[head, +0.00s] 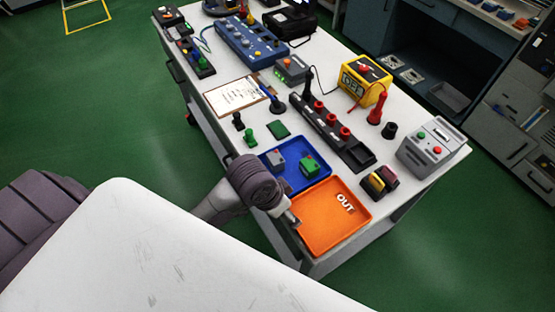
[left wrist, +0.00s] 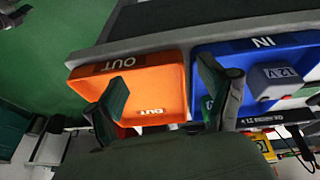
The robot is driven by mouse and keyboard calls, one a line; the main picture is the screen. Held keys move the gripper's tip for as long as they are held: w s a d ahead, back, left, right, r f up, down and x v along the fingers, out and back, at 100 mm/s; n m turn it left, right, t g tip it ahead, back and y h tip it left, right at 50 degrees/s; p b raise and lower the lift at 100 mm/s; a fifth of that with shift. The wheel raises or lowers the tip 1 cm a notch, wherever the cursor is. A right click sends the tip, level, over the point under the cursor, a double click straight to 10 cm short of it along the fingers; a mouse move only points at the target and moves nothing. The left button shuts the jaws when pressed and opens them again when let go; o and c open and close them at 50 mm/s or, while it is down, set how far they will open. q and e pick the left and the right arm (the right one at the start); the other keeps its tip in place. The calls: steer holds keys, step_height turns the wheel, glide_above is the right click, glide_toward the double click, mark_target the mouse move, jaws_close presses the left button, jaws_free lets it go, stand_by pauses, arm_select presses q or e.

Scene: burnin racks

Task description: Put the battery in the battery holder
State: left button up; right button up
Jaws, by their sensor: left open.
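In the head view a grey block (head: 277,161) and a green block (head: 309,166) sit in the blue tray (head: 324,183). The left wrist view shows the grey block (left wrist: 274,80) marked 12V in the blue IN tray (left wrist: 303,44). Which block is the task's battery is not clear. A long black rack (head: 352,152) with red round parts lies behind the trays; I cannot tell whether it is the battery holder. My left gripper (head: 292,217) is open and empty, over the left edge of the orange OUT tray (head: 352,236). My right gripper is not in view.
A yellow boxed meter (head: 362,83), a grey box with buttons (head: 430,148) and small yellow and red blocks (head: 380,182) stand to the right. A clipboard (head: 237,96) lies left. A white surface (head: 150,255) fills the foreground.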

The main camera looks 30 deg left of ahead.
arm_select(q)
steer(key=shift+m+g, duration=0.4)
steer(key=shift+m, duration=0.5)
steer(key=w+r, duration=0.2)
steer(key=w, duration=0.3)
steer(key=shift+r, duration=0.4)
steer(key=w+a+r+y, duration=0.1)
steer(key=w+a+r, duration=0.2)
steer(key=w, duration=0.1)
step_height(320, 180, up, 8)
steer(key=g+y, duration=0.1)
steer(key=g, duration=0.1)
glide_above(275, 157)
steer(key=f, duration=0.4)
steer(key=f+p, duration=0.1)
steer(key=f, duration=0.3)
steer(key=shift+w+a+f, duration=0.1)
steer(key=shift+a+f, duration=0.1)
steer(key=shift+d+f+p, duration=0.15)
steer(key=shift+f+p, duration=0.3)
steer(key=shift+f, duration=0.9)
steer(key=shift+d+f+p, duration=0.1)
steer(key=shift+f+p, duration=0.3)
steer(key=shift+f, duration=0.95)
steer(key=c, duration=1.5)
